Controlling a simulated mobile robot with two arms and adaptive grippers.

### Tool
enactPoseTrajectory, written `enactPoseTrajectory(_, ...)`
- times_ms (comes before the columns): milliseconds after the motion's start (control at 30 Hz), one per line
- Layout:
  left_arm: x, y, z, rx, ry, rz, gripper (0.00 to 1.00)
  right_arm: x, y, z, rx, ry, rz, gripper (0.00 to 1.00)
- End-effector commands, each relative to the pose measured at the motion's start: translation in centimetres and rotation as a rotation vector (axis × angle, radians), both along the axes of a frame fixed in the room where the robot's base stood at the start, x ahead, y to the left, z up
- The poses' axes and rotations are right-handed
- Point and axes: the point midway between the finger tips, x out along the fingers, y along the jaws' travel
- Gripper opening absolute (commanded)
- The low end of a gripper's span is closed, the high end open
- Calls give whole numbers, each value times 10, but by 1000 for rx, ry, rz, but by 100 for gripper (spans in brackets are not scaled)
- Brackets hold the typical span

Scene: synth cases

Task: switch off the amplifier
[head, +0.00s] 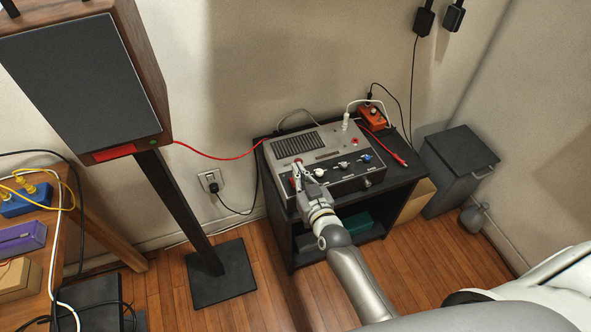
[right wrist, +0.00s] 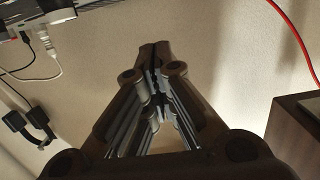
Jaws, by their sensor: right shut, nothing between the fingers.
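The amplifier (head: 322,147) is a grey box with a dark grille on top, lying on a black stand (head: 395,197). A red button (head: 354,141) sits on its top right. A row of knobs, including a blue-topped one (head: 366,158), runs along its front. My right gripper (head: 297,168) is at the amplifier's front left corner, and its fingers look shut and empty. I cannot tell whether the tips touch the amplifier; they hide part of that corner. In the right wrist view the shut fingers (right wrist: 156,70) show against the wall. My left gripper is not in view.
A tall speaker (head: 80,85) on a black pole stands left of the amplifier. A red cable (head: 220,157) runs between them. An orange box (head: 372,117) sits behind the amplifier. A dark bin (head: 458,165) stands right of the stand. A wooden table (head: 70,225) is at left.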

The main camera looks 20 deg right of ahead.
Motion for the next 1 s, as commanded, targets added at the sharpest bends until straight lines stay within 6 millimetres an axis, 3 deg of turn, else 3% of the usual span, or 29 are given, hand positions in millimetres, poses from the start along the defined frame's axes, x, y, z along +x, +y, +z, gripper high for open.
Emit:
enactPoseTrajectory(200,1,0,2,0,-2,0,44,-40,-2,16,0,-3,-1,0)
enactPoseTrajectory(400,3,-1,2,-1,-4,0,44,-60,-2,24,0,-4,-1,0)
enactPoseTrajectory(1000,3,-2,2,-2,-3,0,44,-64,-2,26,0,-4,-1,0)
